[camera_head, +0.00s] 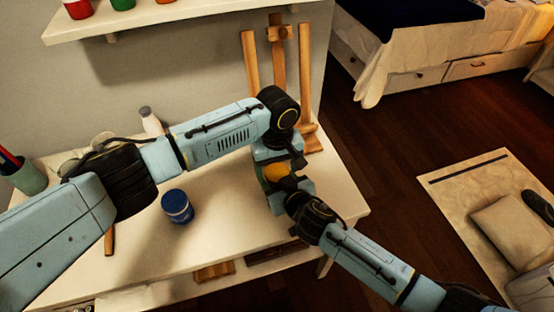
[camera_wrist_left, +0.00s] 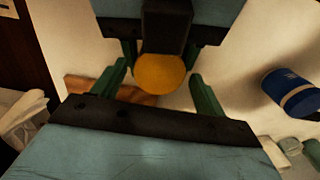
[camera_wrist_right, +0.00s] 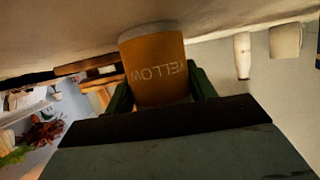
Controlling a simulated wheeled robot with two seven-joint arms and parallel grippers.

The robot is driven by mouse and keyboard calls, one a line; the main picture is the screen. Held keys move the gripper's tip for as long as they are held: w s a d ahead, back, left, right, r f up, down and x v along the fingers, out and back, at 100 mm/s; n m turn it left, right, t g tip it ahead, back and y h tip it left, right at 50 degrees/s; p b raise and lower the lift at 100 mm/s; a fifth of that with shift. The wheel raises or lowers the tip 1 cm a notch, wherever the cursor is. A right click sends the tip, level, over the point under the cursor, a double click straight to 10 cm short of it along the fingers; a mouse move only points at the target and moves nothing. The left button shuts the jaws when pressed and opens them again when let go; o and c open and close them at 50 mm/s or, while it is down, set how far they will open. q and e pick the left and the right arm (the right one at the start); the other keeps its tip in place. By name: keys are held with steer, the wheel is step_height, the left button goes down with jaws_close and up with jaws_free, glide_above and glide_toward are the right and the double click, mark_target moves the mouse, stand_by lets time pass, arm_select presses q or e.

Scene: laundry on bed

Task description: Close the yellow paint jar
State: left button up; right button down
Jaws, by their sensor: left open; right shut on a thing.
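The yellow paint jar (camera_wrist_right: 158,75), marked YELLOW, is between the green fingers of my right gripper (camera_wrist_right: 160,85), which is shut on it. The lettering is upside down in the right wrist view. In the head view the yellow jar (camera_head: 276,173) is partly hidden between both grippers, over the table's right part. My left gripper (camera_wrist_left: 158,85) is open, its fingers on either side of a round yellow face (camera_wrist_left: 160,75) with gaps. I cannot tell if that face is a lid or the jar's open top. My right gripper (camera_head: 285,186) comes in from the right.
A blue paint jar (camera_head: 177,207) stands on the white table (camera_head: 215,245) left of the grippers. A wooden easel (camera_head: 279,60) stands close behind them. A white bottle (camera_head: 150,121) and a green cup with brushes (camera_head: 25,178) are farther left. The table's front right is clear.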

arm_select(q)
steer(key=c, duration=0.9)
steer(key=o, duration=1)
steer(key=shift+r, duration=0.1)
steer(key=shift+r, duration=2.15)
steer(key=shift+o, duration=0.2)
steer(key=o, duration=0.5)
steer(key=shift+c, duration=0.2)
